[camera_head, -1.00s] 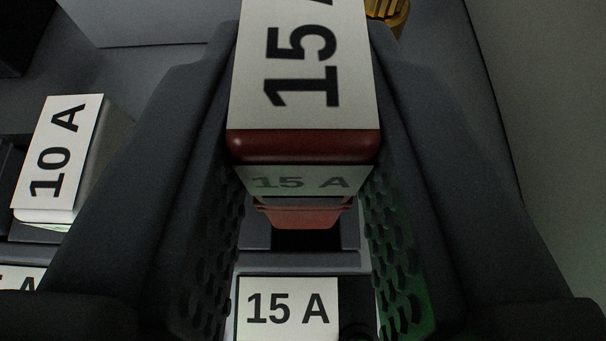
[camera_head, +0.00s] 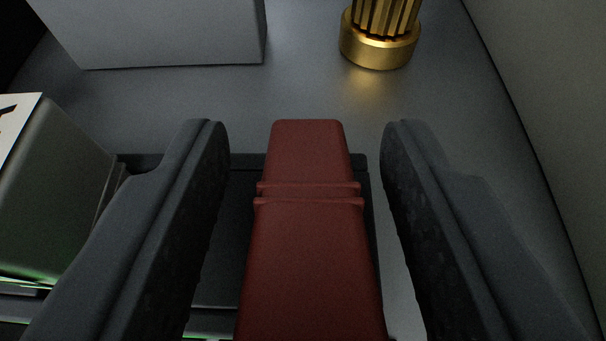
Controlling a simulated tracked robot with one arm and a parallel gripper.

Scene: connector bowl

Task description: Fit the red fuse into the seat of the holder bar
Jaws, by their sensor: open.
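The red fuse (camera_head: 310,250) lies between the fingers of my gripper (camera_head: 305,150), with bare floor or bar showing on both sides of it. My gripper is open, and neither finger visibly touches the fuse. Its long ridged red side faces the camera, and its label does not show. Its near end runs out of the bottom of the view. The dark holder bar (camera_head: 215,260) shows behind and left of the fuse. The seat is hidden, so I cannot tell whether the fuse is in it or lies over it.
A pale block with a label (camera_head: 55,190), in the place of the 10 A fuse, stands close left of my left finger. A grey box (camera_head: 165,30) stands at the back left and a brass connector (camera_head: 378,45) at the back. A grey wall rises on the right.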

